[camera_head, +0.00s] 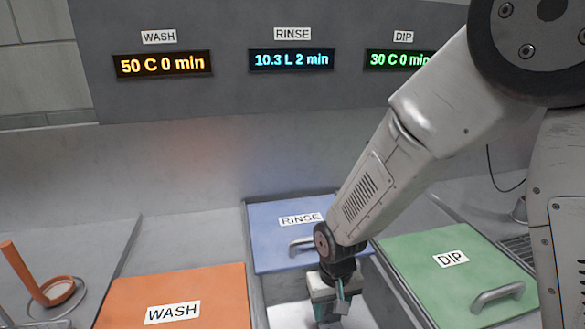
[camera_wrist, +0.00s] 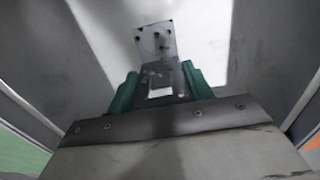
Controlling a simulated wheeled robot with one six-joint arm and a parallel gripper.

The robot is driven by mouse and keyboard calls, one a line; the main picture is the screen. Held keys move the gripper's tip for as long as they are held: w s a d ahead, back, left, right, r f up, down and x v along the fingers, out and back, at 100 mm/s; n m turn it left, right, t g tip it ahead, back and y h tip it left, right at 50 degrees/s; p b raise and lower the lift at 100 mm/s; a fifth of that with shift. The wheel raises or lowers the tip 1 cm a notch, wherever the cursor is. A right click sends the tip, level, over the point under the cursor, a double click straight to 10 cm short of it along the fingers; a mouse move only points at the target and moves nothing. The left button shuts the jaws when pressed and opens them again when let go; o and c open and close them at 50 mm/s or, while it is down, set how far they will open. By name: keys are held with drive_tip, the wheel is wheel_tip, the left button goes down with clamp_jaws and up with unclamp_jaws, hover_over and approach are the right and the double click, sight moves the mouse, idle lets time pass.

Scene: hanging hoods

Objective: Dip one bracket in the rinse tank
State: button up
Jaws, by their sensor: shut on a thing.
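The blue lid marked RINSE (camera_head: 290,235) is at the back of the rinse tank, with the tank's pale opening (camera_head: 285,316) showing in front of it. My gripper (camera_head: 328,305) points down at this opening. In the wrist view my gripper (camera_wrist: 160,74) has its green fingers shut on a grey metal bracket (camera_wrist: 156,38). The bracket's plate with several dark holes sticks out beyond the fingertips. Pale tank walls surround it in the wrist view. I cannot tell whether the bracket touches liquid. My arm hides part of the tank.
An orange lid marked WASH (camera_head: 175,290) is at the left, and a green lid marked DIP (camera_head: 450,262) with a handle is at the right. The rinse display (camera_head: 291,59) reads 10.3 L 2 min. An orange hooked thing (camera_head: 32,275) stands at the far left.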

drive_tip(key=shift+r, duration=5.95)
